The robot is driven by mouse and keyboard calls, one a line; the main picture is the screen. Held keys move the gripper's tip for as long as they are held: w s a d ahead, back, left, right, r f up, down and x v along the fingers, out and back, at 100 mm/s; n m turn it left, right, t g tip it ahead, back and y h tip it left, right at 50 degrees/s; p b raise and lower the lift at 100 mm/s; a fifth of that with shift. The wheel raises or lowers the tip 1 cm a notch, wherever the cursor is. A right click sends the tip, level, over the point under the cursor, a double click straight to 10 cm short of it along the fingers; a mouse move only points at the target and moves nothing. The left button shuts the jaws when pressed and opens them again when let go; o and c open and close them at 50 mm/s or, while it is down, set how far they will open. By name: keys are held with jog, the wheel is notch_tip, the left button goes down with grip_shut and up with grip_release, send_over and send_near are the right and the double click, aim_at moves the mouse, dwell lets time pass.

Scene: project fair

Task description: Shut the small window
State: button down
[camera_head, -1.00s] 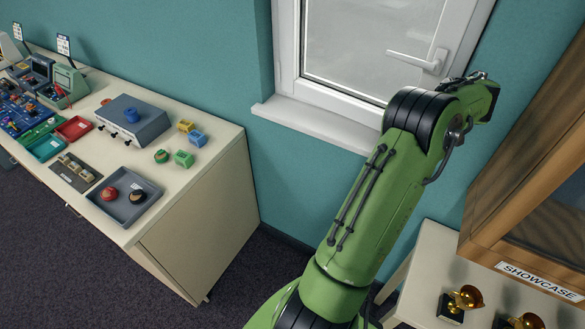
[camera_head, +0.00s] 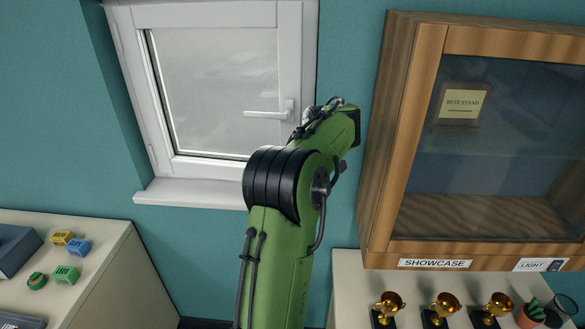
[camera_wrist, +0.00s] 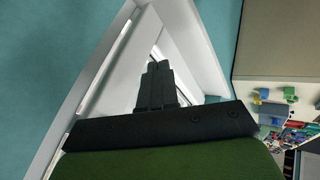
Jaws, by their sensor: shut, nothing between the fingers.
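The small window (camera_head: 222,80) has a white frame and one glass pane, and sits in the teal wall in the head view. Its white handle (camera_head: 272,112) lies horizontal at the right side of the sash. I cannot tell from the head view whether the sash is fully against the frame. In the wrist view, white window parts (camera_wrist: 185,45) meet at an angle around and behind my gripper (camera_wrist: 158,66). Its dark fingers are shut together and empty. I cannot tell whether they touch the window. In the head view my arm's end, right of the handle, hides the fingers.
A white sill (camera_head: 190,192) juts out below the window. A wooden showcase (camera_head: 400,130) stands close at the right, above a table with gold trophies (camera_head: 443,308). A cream table (camera_head: 110,262) with small coloured blocks (camera_head: 66,274) is at the lower left.

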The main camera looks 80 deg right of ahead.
notch_tip(320, 180, down, 15)
jog(key=s+d+m+g+h+b, duration=0.25)
jog(key=m+g+h+b, duration=0.4)
jog(key=m, duration=1.05)
jog(key=w+a+r+n+t+h+b, duration=0.25)
jog(key=w+a+h+b, duration=0.2)
jog(key=a, duration=0.45)
jog(key=w+d+p, duration=0.1)
jog(key=d+p, duration=1.2)
jog(key=d, duration=0.1)
jog(key=shift+w+r+m+t+h, duration=0.2)
jog(key=shift+w+m+t+h, duration=0.1)
jog(key=shift+m+t+h, duration=0.1)
